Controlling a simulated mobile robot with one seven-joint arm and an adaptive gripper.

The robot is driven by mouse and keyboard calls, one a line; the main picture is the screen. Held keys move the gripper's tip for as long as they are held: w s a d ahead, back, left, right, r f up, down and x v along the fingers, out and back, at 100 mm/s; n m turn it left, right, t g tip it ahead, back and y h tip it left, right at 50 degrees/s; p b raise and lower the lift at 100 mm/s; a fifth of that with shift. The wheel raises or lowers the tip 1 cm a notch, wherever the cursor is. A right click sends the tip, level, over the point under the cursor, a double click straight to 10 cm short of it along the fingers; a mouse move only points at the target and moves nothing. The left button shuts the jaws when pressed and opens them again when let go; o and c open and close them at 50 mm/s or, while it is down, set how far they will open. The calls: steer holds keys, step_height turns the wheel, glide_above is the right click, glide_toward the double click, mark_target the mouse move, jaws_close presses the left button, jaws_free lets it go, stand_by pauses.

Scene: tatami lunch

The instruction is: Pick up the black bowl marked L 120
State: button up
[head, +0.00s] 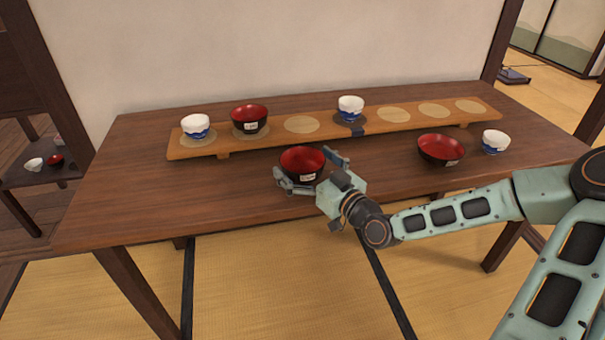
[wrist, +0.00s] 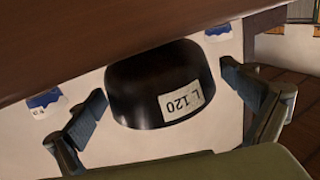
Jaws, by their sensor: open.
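The black bowl marked L 120 (wrist: 150,80) is black outside, with a white label that appears upside down in the wrist view. In the head view the bowl (head: 302,163) shows a red inside and stands on the table in front of the raised board. My gripper (head: 312,174) is open, with one finger on each side of the bowl. In the wrist view the gripper (wrist: 160,108) has its fingers to the left and right of the bowl, with visible gaps. The bowl's far side is hidden in the wrist view.
The wooden table (head: 150,200) carries a long raised board (head: 270,139) with round mats. On the board stand a white-blue cup (head: 196,127), another black-red bowl (head: 249,119) and a second cup (head: 350,108). A bowl (head: 441,150) and cup (head: 495,141) stand at right. The table's left front is clear.

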steer(key=c, duration=1.3)
